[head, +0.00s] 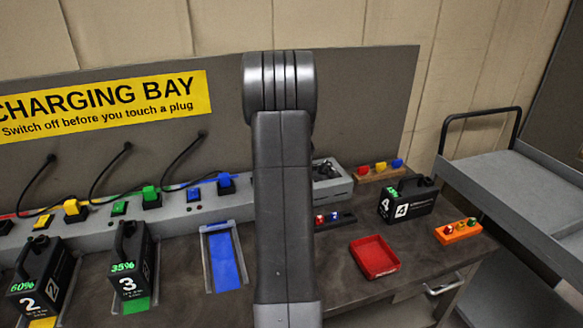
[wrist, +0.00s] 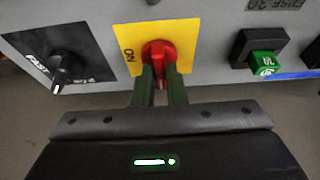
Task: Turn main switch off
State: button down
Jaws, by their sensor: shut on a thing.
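The main switch is a red rotary knob (wrist: 159,50) on a yellow plate (wrist: 187,35) in the wrist view. The word ON is printed at the plate's left side. My gripper (wrist: 161,74) has its two dark green fingers on either side of the knob's lower part, shut on it. Part of the knob's grip is hidden between the fingers. In the head view my arm blocks the switch and my gripper.
In the head view, battery 3 (head: 133,265), battery 4 (head: 408,199), a red tray (head: 375,257) and a grey cart (head: 520,190) stand around the bench.

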jog(key=c, duration=1.5)
grip_release()
jog(key=shift+o, duration=0.2)
jog(key=shift+r, duration=0.1)
jog(key=b+v, duration=0.1)
jog(key=v, duration=1.2)
jog(key=shift+s+r, duration=0.25)
jog(key=shift+r, duration=0.05)
jog(key=shift+d+f, duration=0.1)
jog(key=p+x, duration=0.1)
jog(key=x, duration=1.3)
jog(key=shift+r, duration=0.3)
